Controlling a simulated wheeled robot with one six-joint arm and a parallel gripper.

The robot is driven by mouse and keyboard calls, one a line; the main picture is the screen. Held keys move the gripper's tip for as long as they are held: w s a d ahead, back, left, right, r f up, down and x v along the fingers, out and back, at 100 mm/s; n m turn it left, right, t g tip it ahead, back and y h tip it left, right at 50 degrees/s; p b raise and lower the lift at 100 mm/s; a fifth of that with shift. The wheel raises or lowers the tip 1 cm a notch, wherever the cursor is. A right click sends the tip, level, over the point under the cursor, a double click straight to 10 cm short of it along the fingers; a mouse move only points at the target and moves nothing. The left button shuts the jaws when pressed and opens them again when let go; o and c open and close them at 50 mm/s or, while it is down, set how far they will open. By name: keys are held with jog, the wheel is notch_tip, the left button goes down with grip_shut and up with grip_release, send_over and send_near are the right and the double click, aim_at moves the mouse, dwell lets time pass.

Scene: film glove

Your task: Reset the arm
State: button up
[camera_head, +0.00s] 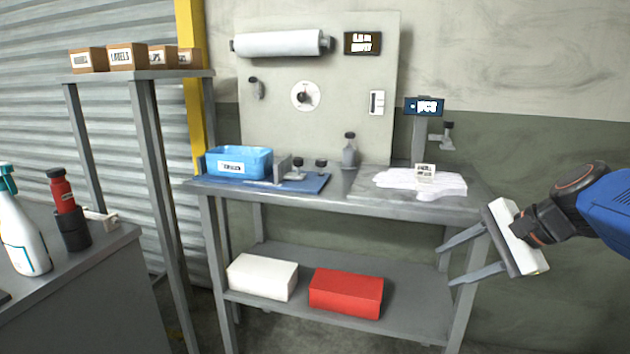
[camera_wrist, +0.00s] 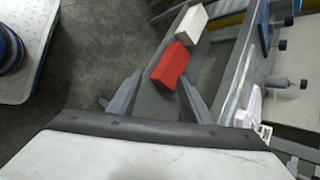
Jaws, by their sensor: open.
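My gripper (camera_head: 460,261) is at the right of the head view, in front of the right end of the grey workbench (camera_head: 400,206). Its two grey fingers point left and stand apart, with nothing between them. In the wrist view my gripper (camera_wrist: 157,98) also shows its fingers spread wide. The red box (camera_wrist: 171,64) on the lower shelf appears beyond and between the fingertips, apart from them. My blue and dark arm reaches in from the right edge of the head view.
The bench bears a blue bin (camera_head: 238,162), a blue mat (camera_head: 312,184) and a white film sheet (camera_head: 395,181). A white box (camera_head: 262,277) lies on the lower shelf. A side counter (camera_head: 90,270) at left holds a spray bottle (camera_head: 22,225). The floor (camera_wrist: 95,45) is bare.

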jog(key=s+d+f+n+g+h, duration=0.1)
jog(key=s+f+n+h, duration=0.5)
jog(key=s+f+n, duration=0.5)
jog(key=s+n, duration=0.3)
jog(key=shift+f+n, duration=0.2)
jog(key=shift+n, duration=0.2)
